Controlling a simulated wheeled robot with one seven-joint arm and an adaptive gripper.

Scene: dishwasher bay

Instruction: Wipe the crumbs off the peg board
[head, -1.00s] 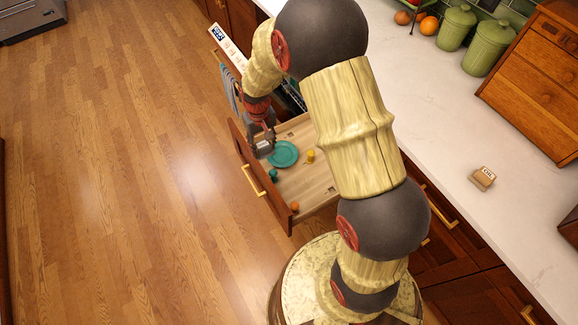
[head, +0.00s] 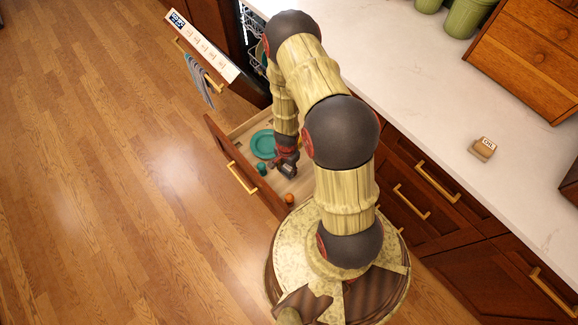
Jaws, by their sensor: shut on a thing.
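The pale wooden board (head: 285,190) lines the open drawer in front of my base. A teal plate (head: 263,144) lies on it, with a small teal piece (head: 262,168) and a small orange piece (head: 289,199) nearer the drawer front. My gripper (head: 286,170) is low over the board, just right of the plate and the teal piece. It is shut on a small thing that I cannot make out. I cannot tell whether that thing touches the board. Crumbs are too small to see. My arm hides the board's right side and most of a yellow piece.
The drawer front (head: 244,168) with its brass handle stands out over the floor. Behind it the dishwasher door (head: 203,45) is open, with a grey-blue towel (head: 199,80) hanging there. The counter (head: 410,90) runs along the right. The wooden floor at left is clear.

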